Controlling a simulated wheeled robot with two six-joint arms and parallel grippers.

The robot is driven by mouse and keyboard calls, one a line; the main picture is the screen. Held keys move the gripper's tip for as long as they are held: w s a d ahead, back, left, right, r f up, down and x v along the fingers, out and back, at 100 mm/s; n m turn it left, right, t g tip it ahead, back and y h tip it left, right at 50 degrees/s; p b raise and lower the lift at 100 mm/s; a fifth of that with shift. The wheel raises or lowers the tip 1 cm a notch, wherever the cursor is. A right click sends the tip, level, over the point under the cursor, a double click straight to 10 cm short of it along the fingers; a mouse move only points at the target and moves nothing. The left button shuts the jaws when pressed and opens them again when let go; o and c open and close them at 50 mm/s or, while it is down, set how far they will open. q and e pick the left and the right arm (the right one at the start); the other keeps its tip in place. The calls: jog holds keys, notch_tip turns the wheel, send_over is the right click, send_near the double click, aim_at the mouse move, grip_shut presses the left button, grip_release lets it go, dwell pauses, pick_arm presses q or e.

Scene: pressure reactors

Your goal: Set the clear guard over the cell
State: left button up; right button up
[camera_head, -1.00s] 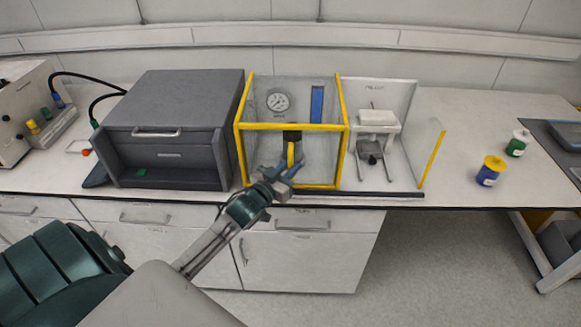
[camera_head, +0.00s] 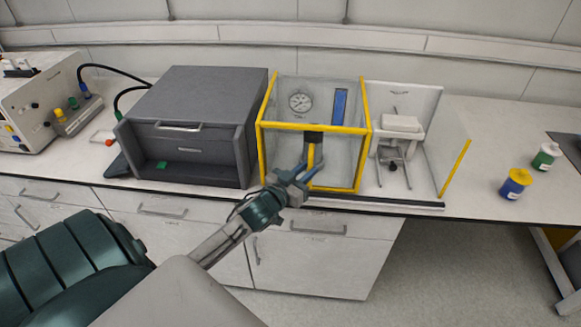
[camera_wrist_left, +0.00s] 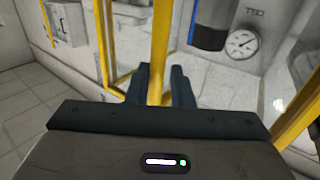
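The clear guard (camera_head: 313,128) is a see-through box with a yellow frame. In the head view it stands upright around the cell, with a round gauge (camera_head: 300,102), a blue strip (camera_head: 340,104) and a dark vessel (camera_head: 314,132) showing through it. I cannot tell whether its lower edge is fully down. My left gripper (camera_head: 300,174) is at the guard's front. In the left wrist view its dark fingers (camera_wrist_left: 160,88) close on both sides of the yellow upright handle (camera_wrist_left: 159,50). My right gripper is in neither view.
A dark grey cabinet (camera_head: 195,125) stands close to the left of the guard. A white open bay with a stand (camera_head: 400,125) adjoins on the right, edged by a clear panel (camera_head: 452,160). A blue jar (camera_head: 515,185) and a green jar (camera_head: 545,157) stand further right.

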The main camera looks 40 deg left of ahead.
pick_arm(q)
jog(key=s+b, duration=0.5)
jog(key=s, duration=0.4)
jog(key=shift+s+a, duration=0.2)
jog(key=shift+s, duration=0.1)
